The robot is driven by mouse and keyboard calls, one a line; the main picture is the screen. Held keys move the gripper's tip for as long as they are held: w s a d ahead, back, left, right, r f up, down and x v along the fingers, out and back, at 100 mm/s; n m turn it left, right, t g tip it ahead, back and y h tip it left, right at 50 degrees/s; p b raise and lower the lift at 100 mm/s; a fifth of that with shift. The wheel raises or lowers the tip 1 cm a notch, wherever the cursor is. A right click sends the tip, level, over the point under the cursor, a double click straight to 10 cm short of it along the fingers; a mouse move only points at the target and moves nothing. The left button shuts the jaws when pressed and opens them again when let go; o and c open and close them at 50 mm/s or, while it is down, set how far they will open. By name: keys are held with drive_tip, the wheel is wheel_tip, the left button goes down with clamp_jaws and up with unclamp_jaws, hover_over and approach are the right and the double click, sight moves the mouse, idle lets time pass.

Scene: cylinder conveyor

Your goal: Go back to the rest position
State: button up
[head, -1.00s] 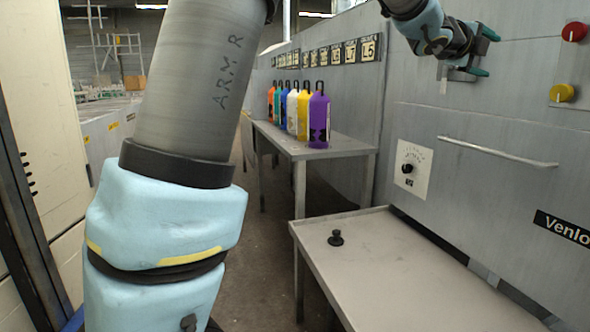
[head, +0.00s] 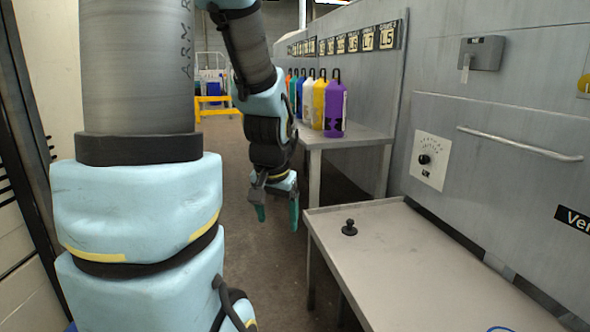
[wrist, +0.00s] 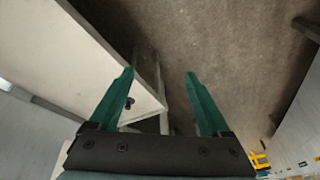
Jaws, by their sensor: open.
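My gripper (head: 276,212) hangs fingers-down in the head view, to the left of the near metal table. Its two green fingers are apart with nothing between them. In the wrist view my gripper (wrist: 158,78) is also open and empty, above the grey floor and the table's corner. My arm hangs bent in the middle of the head view and covers part of the aisle behind it.
The near table (head: 400,260) carries a small black knob (head: 349,228). Several coloured bottles, including a purple one (head: 335,110), stand on the table behind. The wall has a dial (head: 424,160), a handle (head: 520,144) and a grey box (head: 482,53). Floor (head: 225,160) at left is clear.

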drive_tip(key=s+a+f+n+g, duration=0.2)
drive_tip(key=s+a+f+n, duration=0.1)
drive_tip(key=s, duration=0.4)
wheel_tip(320, 180, up, 16)
drive_tip(key=p, duration=1.5)
drive_tip(key=shift+w+f, duration=0.15)
drive_tip(key=shift+w, duration=0.25)
drive_tip(key=shift+d, duration=0.1)
